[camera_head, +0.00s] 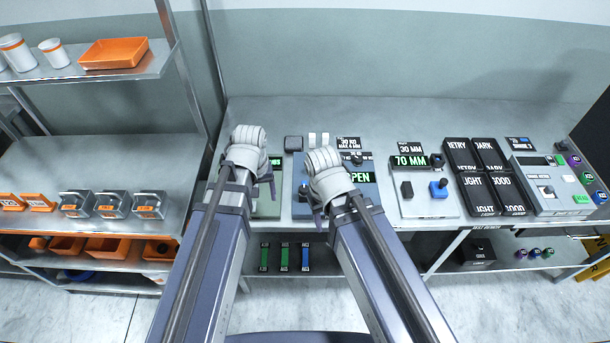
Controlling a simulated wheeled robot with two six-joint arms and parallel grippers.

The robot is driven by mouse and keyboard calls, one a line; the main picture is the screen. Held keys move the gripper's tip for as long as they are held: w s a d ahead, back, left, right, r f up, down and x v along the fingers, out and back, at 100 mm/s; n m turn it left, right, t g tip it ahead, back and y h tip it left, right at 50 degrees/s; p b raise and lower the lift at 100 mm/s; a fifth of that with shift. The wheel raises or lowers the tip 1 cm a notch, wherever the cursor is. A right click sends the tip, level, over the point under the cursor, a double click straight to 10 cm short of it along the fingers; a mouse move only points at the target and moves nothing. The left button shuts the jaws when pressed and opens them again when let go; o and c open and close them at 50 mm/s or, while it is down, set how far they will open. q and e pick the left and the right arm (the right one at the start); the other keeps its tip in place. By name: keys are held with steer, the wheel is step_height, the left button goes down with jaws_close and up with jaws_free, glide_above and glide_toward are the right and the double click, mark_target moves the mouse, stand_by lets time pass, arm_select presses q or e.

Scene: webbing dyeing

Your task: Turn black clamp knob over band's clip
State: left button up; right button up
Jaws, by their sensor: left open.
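My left gripper (268,178) is open over the left part of the bench, at the edge of a device with a green display (275,160). My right gripper (318,206) is over a blue device (368,190) whose display reads "OPEN"; its finger gap is not clear. A small black knob (357,159) stands at the back of the blue device, beyond my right gripper. A black part (304,191) shows between the two grippers. I cannot tell which of these is the clamp knob. No band or clip can be made out; my wrists hide part of both devices.
Right of my arms stands a grey device (425,206) reading "70 MM", with black and blue knobs. Further right are black labelled boxes (483,158) and a control panel (550,190). Left shelves hold orange trays (113,53).

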arm_select(q)
steer(key=w+d+r+n, duration=0.2)
steer(key=w+d+n, duration=0.1)
steer(key=w+d, duration=0.15)
steer(key=n, duration=0.4)
glide_above(304, 188)
steer(key=shift+a+f, duration=0.15)
steer(key=shift+a, duration=0.15)
steer(key=shift+d, duration=0.35)
arm_select(e)
steer(key=shift+r, duration=0.85)
arm_select(q)
steer(key=shift+f, duration=0.15)
arm_select(e)
steer(key=shift+f, duration=0.1)
arm_select(q)
step_height(304, 188, down, 8)
steer(key=b, duration=0.7)
steer(key=shift+r, duration=0.2)
arm_select(e)
step_height(304, 188, down, 8)
steer(key=shift+r, duration=0.2)
arm_select(q)
jaws_close()
